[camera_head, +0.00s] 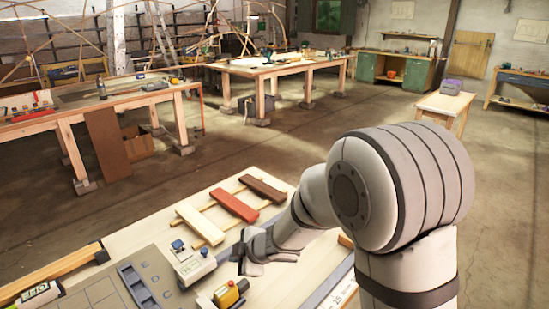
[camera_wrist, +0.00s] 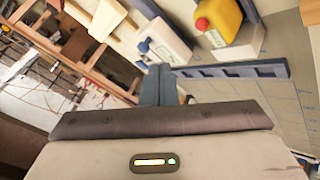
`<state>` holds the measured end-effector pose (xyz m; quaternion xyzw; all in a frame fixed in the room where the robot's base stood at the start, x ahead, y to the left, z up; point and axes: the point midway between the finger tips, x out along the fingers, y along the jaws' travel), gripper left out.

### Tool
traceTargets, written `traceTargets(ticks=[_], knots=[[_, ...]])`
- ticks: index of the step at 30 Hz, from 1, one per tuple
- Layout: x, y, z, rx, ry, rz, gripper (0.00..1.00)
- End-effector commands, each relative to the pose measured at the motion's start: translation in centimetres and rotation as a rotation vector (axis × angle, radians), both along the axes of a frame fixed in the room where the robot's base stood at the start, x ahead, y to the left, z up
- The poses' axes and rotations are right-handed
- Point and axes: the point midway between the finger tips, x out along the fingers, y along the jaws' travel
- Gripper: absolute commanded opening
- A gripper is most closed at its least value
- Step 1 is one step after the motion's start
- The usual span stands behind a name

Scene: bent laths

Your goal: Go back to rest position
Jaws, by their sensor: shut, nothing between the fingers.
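My gripper (camera_head: 243,262) hangs above the light workbench (camera_head: 130,236) in the head view, beside a grey-white box-shaped device (camera_head: 196,266). In the wrist view the fingers (camera_wrist: 161,84) are together with nothing between them. Three laths lie side by side across two wooden strips on the bench: a cream one (camera_head: 199,223), a red one (camera_head: 234,206) and a dark brown one (camera_head: 263,189). My arm hides part of the bench to the right of them.
A grey tray with compartments (camera_head: 145,288) lies at the front left. Other worktables (camera_head: 270,66) stand farther back, with open floor between.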

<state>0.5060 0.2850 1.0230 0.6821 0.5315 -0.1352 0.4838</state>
Motion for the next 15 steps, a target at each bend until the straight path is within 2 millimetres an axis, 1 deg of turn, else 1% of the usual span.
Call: traceTargets(ticks=[1, 2, 4, 5, 6, 8, 9, 11, 12, 14, 15], knots=[[0.8, -1.6, 1.3, -0.005, -0.017, -0.073, 0.0], [1.3, -2.8, 2.1, -0.01, -0.023, -0.13, 0.0], [2.4, -6.4, 4.3, -0.022, -0.036, -0.294, 0.0], [2.6, -8.2, 5.2, -0.028, -0.037, -0.373, 0.0], [2.6, -10.8, 6.5, -0.034, -0.033, -0.486, 0.0], [2.1, -14.6, 8.2, -0.04, -0.015, -0.646, 0.0], [1.4, -17.0, 9.2, -0.039, 0.004, -0.753, 0.0], [-0.3, -20.4, 10.4, -0.034, 0.043, -0.909, 0.0], [-1.7, -22.3, 11.0, -0.028, 0.079, -1.005, 0.0], [-4.2, -24.9, 11.7, -0.011, 0.144, -1.143, 0.0], [-6.0, -26.3, 12.1, 0.003, 0.194, -1.229, 0.0]])
